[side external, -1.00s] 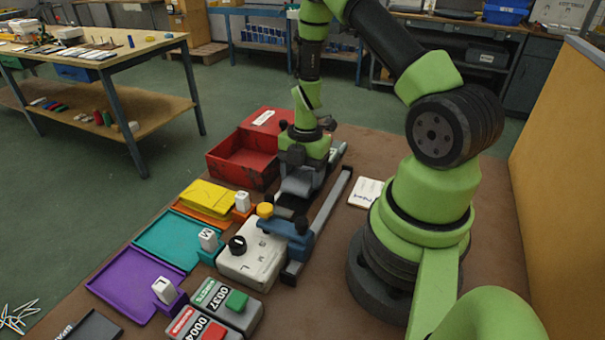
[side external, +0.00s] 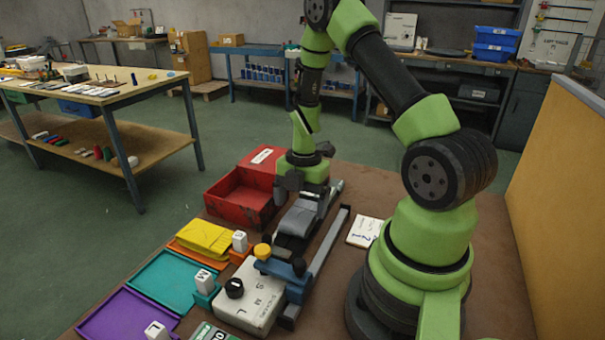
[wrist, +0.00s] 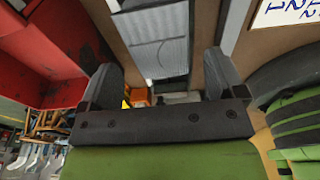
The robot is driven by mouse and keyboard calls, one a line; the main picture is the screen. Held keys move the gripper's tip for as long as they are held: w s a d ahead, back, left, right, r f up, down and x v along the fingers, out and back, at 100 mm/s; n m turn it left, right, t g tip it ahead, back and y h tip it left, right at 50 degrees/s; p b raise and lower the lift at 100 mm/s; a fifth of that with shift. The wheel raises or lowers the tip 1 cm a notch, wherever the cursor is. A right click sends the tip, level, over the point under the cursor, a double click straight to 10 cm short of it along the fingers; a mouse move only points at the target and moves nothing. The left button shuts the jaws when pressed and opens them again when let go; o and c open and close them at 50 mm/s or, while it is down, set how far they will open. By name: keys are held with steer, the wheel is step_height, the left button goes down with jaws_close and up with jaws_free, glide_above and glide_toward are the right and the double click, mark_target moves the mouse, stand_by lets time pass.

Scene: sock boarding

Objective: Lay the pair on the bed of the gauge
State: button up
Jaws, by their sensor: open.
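The grey folded pair (side external: 302,216) lies flat along the dark bed (side external: 288,243) of the gauge in the side view. It also shows as a grey ribbed piece (wrist: 160,42) between my fingers in the wrist view. My gripper (side external: 302,188) is open and stands above the far end of the pair, apart from it. In the wrist view my gripper (wrist: 163,75) has its two dark fingers spread with nothing between the tips.
A red bin (side external: 238,200) stands left of the gauge. Yellow packs (side external: 205,238), a teal tray (side external: 172,280) and a purple tray (side external: 125,317) line the left edge. A white card (side external: 364,232) lies to the right, before my base.

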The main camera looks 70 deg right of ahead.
mark_target(303, 210)
steer(key=a+r+m+t, duration=0.1)
steer(key=a+r+m, duration=0.15)
steer(key=r, duration=0.45)
steer(key=a+r+m+t+h, duration=0.1)
steer(key=a+r+m, duration=0.15)
steer(key=r, duration=0.35)
steer(key=a+r+m+t, duration=0.1)
steer(key=a+r+m, duration=0.1)
steer(key=r+m, duration=0.35)
steer(key=s+a+r+m+t+y, duration=0.1)
steer(key=s+a+r+m+t, duration=0.3)
steer(key=s+a+r+m, duration=0.4)
steer(key=s+a+m, duration=0.1)
steer(key=m, duration=0.2)
steer(key=shift+r+y, duration=0.2)
steer(key=shift+y, duration=0.1)
steer(key=shift+s+m, duration=0.1)
steer(key=shift+m, duration=0.15)
steer(key=shift+c, duration=0.3)
